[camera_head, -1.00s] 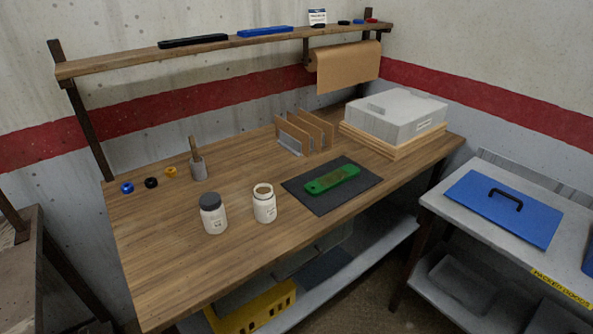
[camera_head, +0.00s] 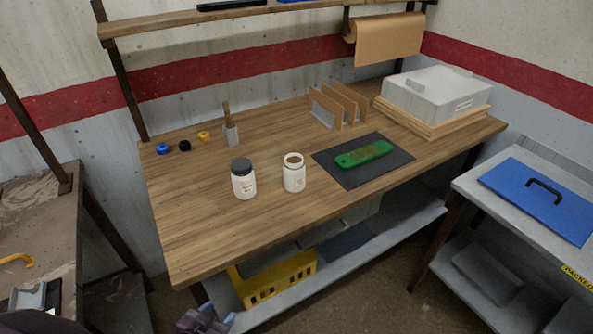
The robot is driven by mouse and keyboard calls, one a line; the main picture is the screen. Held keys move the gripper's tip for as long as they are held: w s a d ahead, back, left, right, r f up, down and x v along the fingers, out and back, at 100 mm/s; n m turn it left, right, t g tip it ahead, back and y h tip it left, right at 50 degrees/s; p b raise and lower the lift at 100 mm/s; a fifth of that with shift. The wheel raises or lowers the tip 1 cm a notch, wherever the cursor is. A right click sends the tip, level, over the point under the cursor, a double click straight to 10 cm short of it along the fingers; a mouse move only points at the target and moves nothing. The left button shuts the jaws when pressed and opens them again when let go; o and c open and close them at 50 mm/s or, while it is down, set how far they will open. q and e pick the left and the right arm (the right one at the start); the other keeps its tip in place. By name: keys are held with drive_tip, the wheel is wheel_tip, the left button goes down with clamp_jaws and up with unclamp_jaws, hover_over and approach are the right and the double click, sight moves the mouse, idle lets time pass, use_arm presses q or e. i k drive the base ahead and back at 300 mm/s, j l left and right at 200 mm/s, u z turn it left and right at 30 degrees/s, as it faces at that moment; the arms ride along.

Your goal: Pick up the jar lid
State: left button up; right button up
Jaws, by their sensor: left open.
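A dark grey jar lid (camera_head: 241,166) sits on top of a white labelled jar (camera_head: 244,186) on the wooden workbench. Beside it on the right stands a second white jar (camera_head: 293,177), open at the top with something brown inside. My left gripper (camera_head: 206,321) shows at the bottom edge, low in front of the bench and well away from the lid. It is open, and I see nothing between its fingers. My right gripper is not in view.
A black mat (camera_head: 335,174) with a green board (camera_head: 364,154) lies right of the jars. The bench front (camera_head: 215,245) is clear. A yellow bin (camera_head: 277,279) sits below.

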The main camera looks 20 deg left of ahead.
sight(294, 169)
drive_tip(key=i+l+u, duration=0.15)
drive_tip(key=l+u, duration=0.25)
drive_tip(key=i+l+u, duration=0.1)
drive_tip(key=l+u, duration=0.65)
drive_tip(key=k+l+z, duration=0.55)
